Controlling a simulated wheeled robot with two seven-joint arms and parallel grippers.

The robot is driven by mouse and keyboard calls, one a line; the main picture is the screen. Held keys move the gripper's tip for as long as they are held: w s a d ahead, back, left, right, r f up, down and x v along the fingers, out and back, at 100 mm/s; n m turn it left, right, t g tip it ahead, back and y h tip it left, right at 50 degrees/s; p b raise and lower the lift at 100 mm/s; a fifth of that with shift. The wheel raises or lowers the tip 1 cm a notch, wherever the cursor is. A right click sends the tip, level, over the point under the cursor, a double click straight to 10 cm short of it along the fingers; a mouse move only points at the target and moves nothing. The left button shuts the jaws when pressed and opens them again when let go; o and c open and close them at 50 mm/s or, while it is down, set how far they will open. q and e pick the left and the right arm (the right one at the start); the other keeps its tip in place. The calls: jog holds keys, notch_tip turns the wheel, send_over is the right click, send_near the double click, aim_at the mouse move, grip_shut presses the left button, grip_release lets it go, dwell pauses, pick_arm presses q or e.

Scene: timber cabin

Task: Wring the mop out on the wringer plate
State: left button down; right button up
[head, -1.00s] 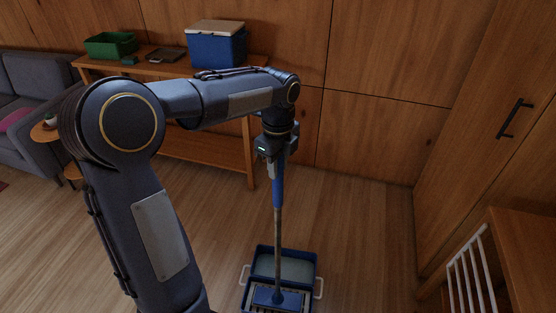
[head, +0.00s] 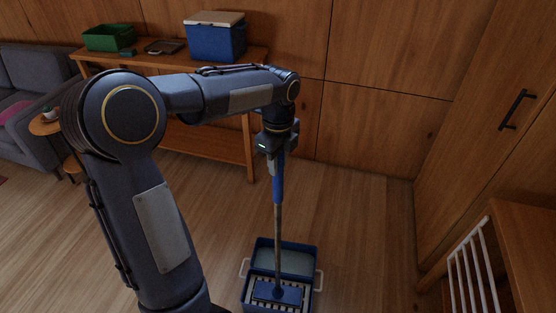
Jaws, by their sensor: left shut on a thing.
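The mop has a blue grip, a grey pole (head: 278,236) and a flat blue head (head: 277,292). It stands nearly upright. My left gripper (head: 275,161) points down and is shut on the mop's blue grip (head: 277,186). The mop head is over the slatted pale wringer plate (head: 291,306) in the front part of the blue bucket (head: 259,246). I cannot tell how hard the head presses on the slats. The back part of the bucket looks open, with a pale inside. My right gripper is out of view.
A wooden bench (head: 253,149) along the wall carries a green bin (head: 107,38), a dark tray and a blue cooler with a white lid (head: 215,40). A grey sofa (head: 39,82) is at left. A white rack (head: 472,270) and wooden table stand at right. Floor around the bucket is clear.

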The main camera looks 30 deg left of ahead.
pick_arm(q)
jog(key=shift+f+b, duration=0.3)
jog(key=shift+f, duration=0.3)
dwell(1.6)
notch_tip(320, 180, up, 8)
jog(key=p, duration=0.7)
jog(key=shift+r, duration=0.15)
dwell(0.7)
